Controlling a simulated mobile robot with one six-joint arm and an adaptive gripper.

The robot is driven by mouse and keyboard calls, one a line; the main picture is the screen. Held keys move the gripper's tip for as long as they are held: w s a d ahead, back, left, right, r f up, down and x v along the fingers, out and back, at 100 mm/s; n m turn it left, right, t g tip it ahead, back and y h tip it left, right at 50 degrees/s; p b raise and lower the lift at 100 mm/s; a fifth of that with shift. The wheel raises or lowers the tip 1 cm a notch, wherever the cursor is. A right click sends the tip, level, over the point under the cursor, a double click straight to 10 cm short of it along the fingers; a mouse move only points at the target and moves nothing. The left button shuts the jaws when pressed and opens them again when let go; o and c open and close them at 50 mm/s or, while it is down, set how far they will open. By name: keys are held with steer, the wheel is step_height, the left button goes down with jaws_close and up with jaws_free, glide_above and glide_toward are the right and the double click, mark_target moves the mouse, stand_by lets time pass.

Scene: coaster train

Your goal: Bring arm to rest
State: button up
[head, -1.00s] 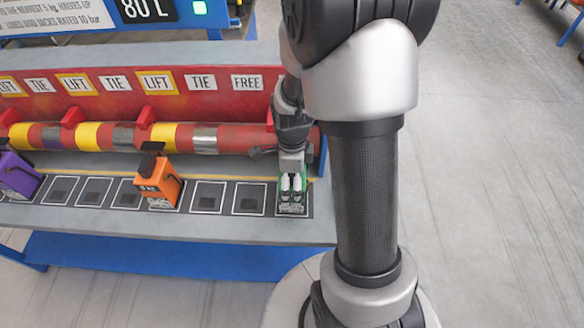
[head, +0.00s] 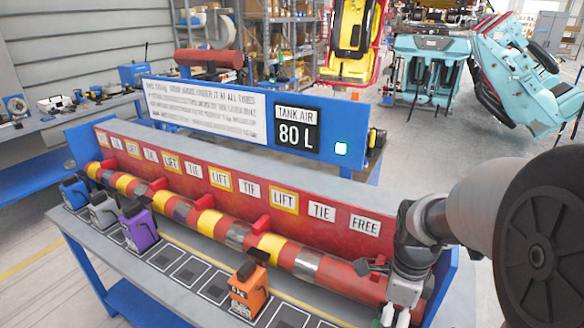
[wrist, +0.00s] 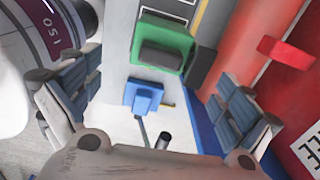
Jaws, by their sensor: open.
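My gripper (head: 388,314) is at the right end of the bench (head: 165,268), partly cut off by the lower edge of the head view. In the wrist view its two blue-grey padded fingers are spread wide and it is open. A green block-like jack (wrist: 160,45) with a dark top shows between and beyond the fingers, with no visible contact. A small blue piece (wrist: 144,96) lies nearer, in front of the palm.
A red pipe (head: 306,264) with yellow and silver bands runs along the bench before a red labelled board (head: 230,205). Orange (head: 249,291), purple (head: 138,226), grey (head: 103,209) and blue (head: 74,192) jacks stand in front. Marked squares (head: 186,272) between orange and purple are empty.

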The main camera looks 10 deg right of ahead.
steer(key=s+a+r+n+t, duration=0.2)
steer(key=s+a+r+n, duration=0.3)
steer(key=n, duration=0.7)
steer(key=s+a+r+n+t, duration=0.2)
steer(key=s+a+r+n, duration=0.3)
steer(key=n, duration=0.7)
steer(key=s+r, duration=0.2)
steer(key=s, duration=0.1)
steer(key=shift+s+a, duration=0.2)
steer(key=shift+s, duration=0.05)
steer(key=shift+r, duration=0.1)
stand_by(2.5)
stand_by(1.7)
